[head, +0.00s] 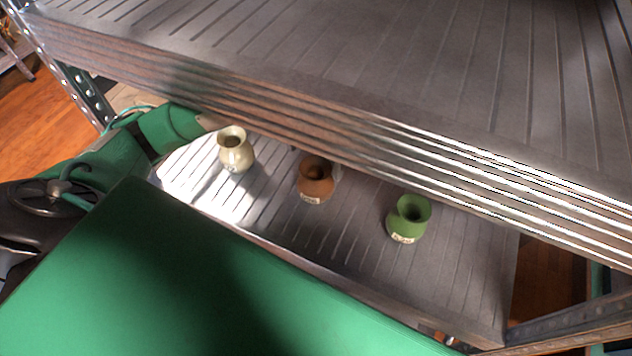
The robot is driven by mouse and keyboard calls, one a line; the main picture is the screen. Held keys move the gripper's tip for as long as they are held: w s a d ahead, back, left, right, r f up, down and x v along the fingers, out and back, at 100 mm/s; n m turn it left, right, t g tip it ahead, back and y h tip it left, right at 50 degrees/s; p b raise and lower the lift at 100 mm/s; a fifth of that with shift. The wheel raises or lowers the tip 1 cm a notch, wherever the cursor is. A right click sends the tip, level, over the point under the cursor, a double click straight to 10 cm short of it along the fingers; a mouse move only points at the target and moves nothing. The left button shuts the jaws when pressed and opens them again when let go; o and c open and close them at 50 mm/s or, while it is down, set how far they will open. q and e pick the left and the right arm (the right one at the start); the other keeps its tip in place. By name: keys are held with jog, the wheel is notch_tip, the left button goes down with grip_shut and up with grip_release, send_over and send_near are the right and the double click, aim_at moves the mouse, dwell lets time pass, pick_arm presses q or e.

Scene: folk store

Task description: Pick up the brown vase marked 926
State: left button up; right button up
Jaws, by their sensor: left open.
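The brown vase (316,181) stands upright on the lower metal shelf, in the middle of a row of three. It has a pale label low on its front, too small to read. My left arm comes in from the left and passes behind the upper shelf's edge, which hides most of the hand. Small pale parts that look like the fingertips of my left gripper (316,161) show at both sides of the brown vase's rim. The gripper is open; whether it touches the vase I cannot tell. My right gripper is out of view.
A cream vase (236,151) stands to the left and a green vase (408,220) to the right on the lower shelf (350,240). The upper shelf (380,70) overhangs closely behind them. The shelf between the vases is bare.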

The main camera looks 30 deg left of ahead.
aim_at(316, 182)
pick_arm(q)
notch_tip(316, 182, down, 9)
jog(key=shift+s+d+f, duration=0.1)
jog(key=c, duration=1.2)
